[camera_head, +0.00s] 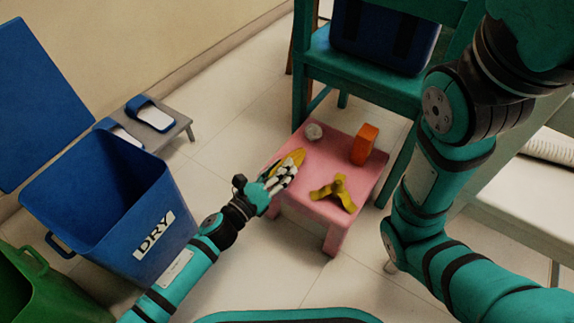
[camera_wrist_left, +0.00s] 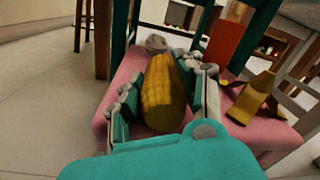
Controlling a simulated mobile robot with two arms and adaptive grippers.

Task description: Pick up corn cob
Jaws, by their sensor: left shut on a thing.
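A yellow corn cob (camera_wrist_left: 162,93) lies between the two fingers of my left gripper (camera_wrist_left: 163,105) in the left wrist view. In the head view the corn cob (camera_head: 296,157) shows at the left part of the pink stool, partly hidden by my left gripper (camera_head: 279,174). My left gripper is shut on the cob at the stool's left edge. I cannot tell whether the cob touches the stool top. My right arm comes down the right side of the head view, and its gripper is out of view.
The pink stool (camera_head: 318,163) also holds a banana peel (camera_head: 335,193), an orange box (camera_head: 364,143) and a crumpled grey ball (camera_head: 314,131). A blue bin (camera_head: 125,215) marked DRY and a green bin (camera_head: 35,290) stand at left. A teal chair (camera_head: 365,70) stands behind the stool.

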